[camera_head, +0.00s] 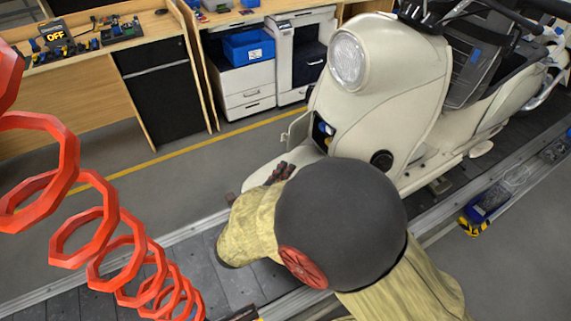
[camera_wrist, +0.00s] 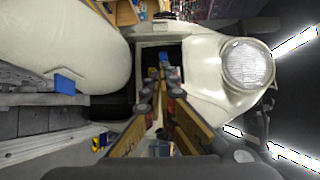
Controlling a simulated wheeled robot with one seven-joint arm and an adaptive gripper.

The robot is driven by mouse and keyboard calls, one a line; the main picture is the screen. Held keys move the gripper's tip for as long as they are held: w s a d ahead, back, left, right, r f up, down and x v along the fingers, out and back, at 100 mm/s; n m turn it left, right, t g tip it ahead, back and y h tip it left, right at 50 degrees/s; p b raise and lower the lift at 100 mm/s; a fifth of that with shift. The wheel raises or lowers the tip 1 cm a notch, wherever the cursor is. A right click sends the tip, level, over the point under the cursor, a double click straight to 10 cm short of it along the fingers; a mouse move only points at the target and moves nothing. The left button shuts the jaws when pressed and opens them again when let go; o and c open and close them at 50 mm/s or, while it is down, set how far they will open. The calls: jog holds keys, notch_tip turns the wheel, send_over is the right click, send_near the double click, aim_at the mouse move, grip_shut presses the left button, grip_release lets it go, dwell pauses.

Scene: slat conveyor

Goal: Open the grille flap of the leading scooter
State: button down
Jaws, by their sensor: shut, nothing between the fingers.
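The cream scooter (camera_head: 395,75) faces me on the conveyor, its round headlight (camera_head: 347,62) at the upper front. Below the headlight, a dark grille opening (camera_head: 322,130) shows blue and white parts inside. A cream flap (camera_head: 297,128) stands out from the left side of this opening, seen nearly edge-on. My gripper (camera_head: 283,171) is shut and empty, in front of and below the opening in the head view. In the wrist view my gripper (camera_wrist: 160,88) points toward the dark opening (camera_wrist: 150,52); its fingers cover part of it. I cannot tell whether they touch the scooter.
The conveyor's dark slats (camera_head: 190,262) run across the foreground. A coiled red hose (camera_head: 105,215) hangs at the left. Benches and a drawer cabinet (camera_head: 245,90) with a blue bin (camera_head: 248,46) stand behind. Another scooter (camera_head: 548,75) shows at the right. Floor left of the scooter is clear.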

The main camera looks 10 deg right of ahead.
aim_at(288, 141)
jog(key=w+b, duration=0.1)
jog(key=w, duration=0.2)
jog(key=w+d+b, duration=0.1)
jog(key=w, duration=0.2)
jog(key=w+d+b, duration=0.1)
jog(key=w, duration=0.2)
jog(key=shift+w+f, duration=0.1)
jog(key=shift+f, duration=0.3)
jog(key=shift+w+a+r+b, duration=0.1)
jog(key=shift+w+a+b, duration=0.2)
jog(key=shift+w, duration=0.05)
jog(key=shift+w+a+p, duration=0.1)
jog(key=shift+a+p, duration=0.05)
jog(key=shift+p, duration=0.25)
jog(key=shift+w+a+r+m+g+h+p, duration=0.1)
jog(key=shift+w+a+m+g+h+p, duration=0.05)
jog(key=shift+m+g+h+p, duration=0.2)
